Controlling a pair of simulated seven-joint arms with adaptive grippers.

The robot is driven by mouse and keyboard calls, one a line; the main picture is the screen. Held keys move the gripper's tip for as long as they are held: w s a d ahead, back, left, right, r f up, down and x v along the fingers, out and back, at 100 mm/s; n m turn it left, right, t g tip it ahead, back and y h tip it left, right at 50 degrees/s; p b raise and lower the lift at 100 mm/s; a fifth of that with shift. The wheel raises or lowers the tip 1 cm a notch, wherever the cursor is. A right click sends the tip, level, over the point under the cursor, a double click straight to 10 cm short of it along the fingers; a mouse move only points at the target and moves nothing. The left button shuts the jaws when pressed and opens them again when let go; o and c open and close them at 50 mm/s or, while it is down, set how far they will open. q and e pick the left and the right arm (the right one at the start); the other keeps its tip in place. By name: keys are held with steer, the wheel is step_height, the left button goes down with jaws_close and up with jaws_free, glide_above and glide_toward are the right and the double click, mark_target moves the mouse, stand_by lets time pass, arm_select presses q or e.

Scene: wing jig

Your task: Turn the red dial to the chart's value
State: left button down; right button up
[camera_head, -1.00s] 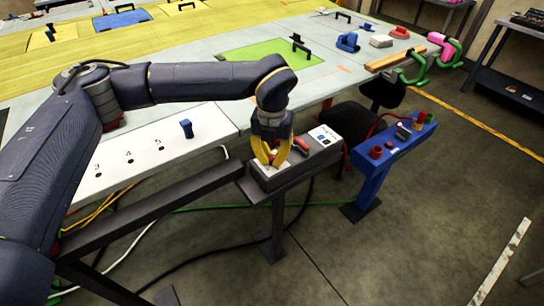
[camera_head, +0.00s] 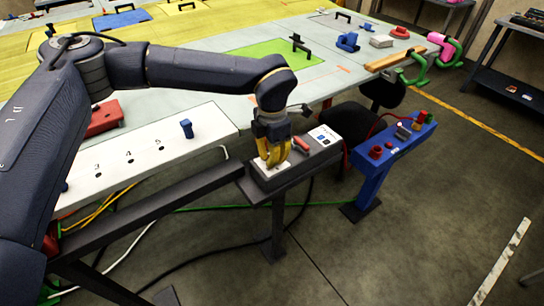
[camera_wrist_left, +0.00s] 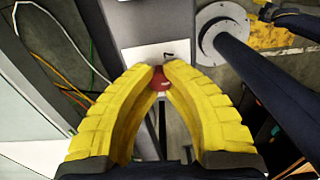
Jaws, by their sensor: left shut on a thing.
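My left gripper (camera_head: 271,163) is over the near end of a grey box on a stand (camera_head: 292,172), fingers pointing down. The wrist view shows its yellow fingertips (camera_wrist_left: 160,74) closed around the red dial (camera_wrist_left: 160,83), one on each side. The dial sits by a white plate (camera_wrist_left: 150,54) with a small dark mark that I cannot read for sure. In the head view the fingers hide the dial. A white card (camera_head: 324,134) with dark and blue marks is on the far end of the box; its value is too small to read.
A red handle (camera_head: 301,145) sticks up beside the gripper on the box. A blue stand with red knobs (camera_head: 388,158) is to the right. A white numbered panel (camera_head: 150,160) with a blue peg (camera_head: 186,128) lies left. Cables run over the floor.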

arm_select(q)
steer(key=shift+m, duration=0.5)
steer(key=c, duration=1.2)
jaws_free()
step_height(320, 180, up, 12)
